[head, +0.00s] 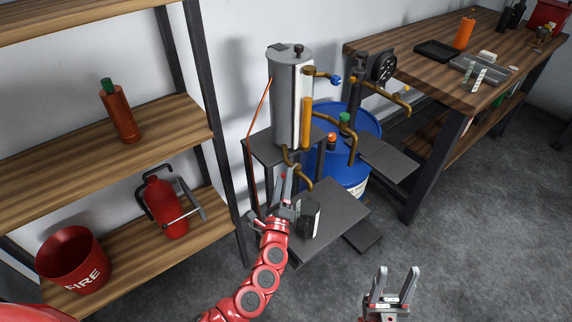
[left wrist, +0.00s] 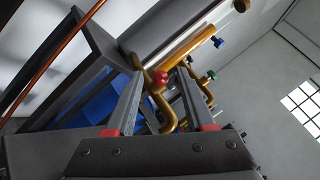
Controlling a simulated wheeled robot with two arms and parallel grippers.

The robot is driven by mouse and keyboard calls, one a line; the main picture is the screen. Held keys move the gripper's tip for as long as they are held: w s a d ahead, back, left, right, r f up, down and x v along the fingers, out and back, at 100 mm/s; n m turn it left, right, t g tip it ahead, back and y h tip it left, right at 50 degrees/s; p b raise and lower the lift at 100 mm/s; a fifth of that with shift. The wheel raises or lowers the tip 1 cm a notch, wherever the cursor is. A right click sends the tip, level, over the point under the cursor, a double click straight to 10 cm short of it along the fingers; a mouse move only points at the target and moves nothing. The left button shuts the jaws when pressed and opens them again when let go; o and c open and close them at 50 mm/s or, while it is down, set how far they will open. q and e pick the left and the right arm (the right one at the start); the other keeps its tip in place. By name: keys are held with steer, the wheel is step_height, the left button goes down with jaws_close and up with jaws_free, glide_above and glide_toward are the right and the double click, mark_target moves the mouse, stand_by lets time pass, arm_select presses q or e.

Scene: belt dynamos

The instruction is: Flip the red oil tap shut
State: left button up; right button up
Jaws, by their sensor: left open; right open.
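The red oil tap's knob (left wrist: 160,79) shows in the left wrist view, on a brass pipe low on the metal cylinder. In that view it lies between my open left fingers, with no clear contact; I cannot tell the depth gap. In the head view the bent brass spout (head: 297,167) of this tap hangs below the grey cylinder (head: 284,95), and its red knob cannot be made out there. My left gripper (head: 288,180) is open beside this spout, pointing up. My right gripper (head: 398,274) is open and empty, low over the floor.
Blue-knobbed (head: 336,79) and green-knobbed (head: 344,117) taps are close by. A dark cup (head: 310,217) stands on the low grey platform (head: 338,204). A blue drum (head: 368,135) is behind. Shelves (head: 180,115) stand left, a workbench (head: 450,95) right.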

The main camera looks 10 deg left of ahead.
arm_select(q)
steer(key=x, duration=0.4)
steer(key=shift+w+r, duration=0.1)
steer(key=shift+w, duration=0.3)
jaws_close()
